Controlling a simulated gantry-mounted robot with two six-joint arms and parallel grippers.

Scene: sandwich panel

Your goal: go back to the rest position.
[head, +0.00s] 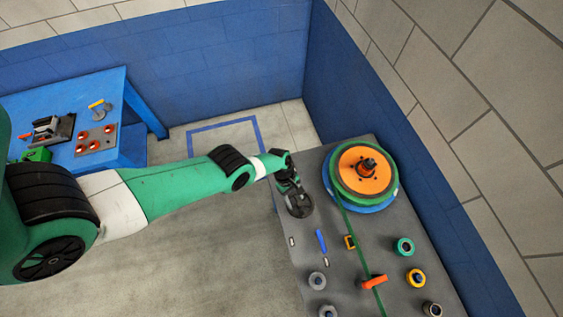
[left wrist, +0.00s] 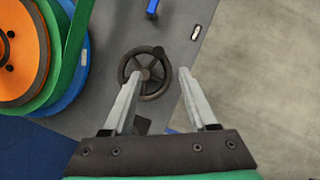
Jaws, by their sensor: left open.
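My left arm reaches from the left to the grey panel in the head view. My left gripper (head: 293,187) is at the panel's upper left edge, by a dark handwheel (head: 299,204). The spoked handwheel (left wrist: 147,73) with a knob shows beyond and beside the left fingertip. I cannot tell whether a finger touches it. My right gripper is in neither view.
The grey panel (head: 304,249) carries an orange and green reel (head: 361,171), a blue handle (head: 321,240), an orange lever (head: 375,281) and several knobs. A blue table (head: 95,92) with parts stands at the back left. Blue walls close the back and right. The floor between is clear.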

